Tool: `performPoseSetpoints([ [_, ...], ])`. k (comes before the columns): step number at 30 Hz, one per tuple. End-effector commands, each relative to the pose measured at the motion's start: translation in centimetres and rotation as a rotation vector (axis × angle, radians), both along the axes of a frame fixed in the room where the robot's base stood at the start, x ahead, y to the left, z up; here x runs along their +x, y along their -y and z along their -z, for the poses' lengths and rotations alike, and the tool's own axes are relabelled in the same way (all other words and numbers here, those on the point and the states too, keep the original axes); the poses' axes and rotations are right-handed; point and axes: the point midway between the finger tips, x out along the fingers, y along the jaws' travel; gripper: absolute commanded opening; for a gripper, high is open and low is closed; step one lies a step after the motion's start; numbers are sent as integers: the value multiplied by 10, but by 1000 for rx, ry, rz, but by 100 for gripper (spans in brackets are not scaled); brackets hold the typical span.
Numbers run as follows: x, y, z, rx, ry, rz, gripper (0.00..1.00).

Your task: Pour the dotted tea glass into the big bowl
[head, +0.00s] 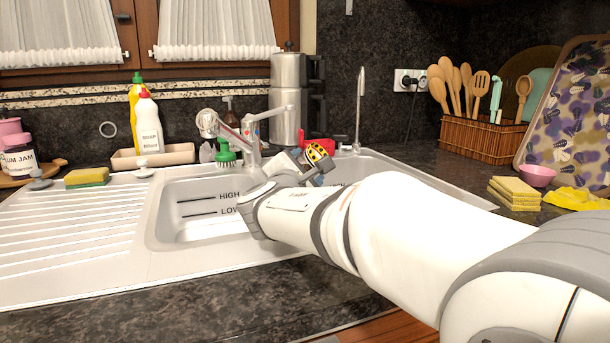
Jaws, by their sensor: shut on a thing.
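My gripper (306,165) is over the sink, near the divider to the right of the large basin, partly hidden by my own wrist. It is shut on a small yellow, black and red patterned thing, which I take for the dotted tea glass (320,152). Only part of the glass shows, and it looks tilted; its contents cannot be seen. The big bowl (185,210) appears to be the sink's large left basin, with HIGH and LOW lines on its wall. My arm covers its right front part.
The tap (252,130) and a green brush (224,152) stand behind the basin. A slim spout (359,110) rises farther right. Sponges (515,190) and a small pink bowl (537,175) lie at right.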

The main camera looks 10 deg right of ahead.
Motion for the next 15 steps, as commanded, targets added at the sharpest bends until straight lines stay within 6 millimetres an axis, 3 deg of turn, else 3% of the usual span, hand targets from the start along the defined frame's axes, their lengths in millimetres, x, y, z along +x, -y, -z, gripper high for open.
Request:
performPoseSetpoints([
  [15, 0, 0, 0, 31, 16, 0, 0],
])
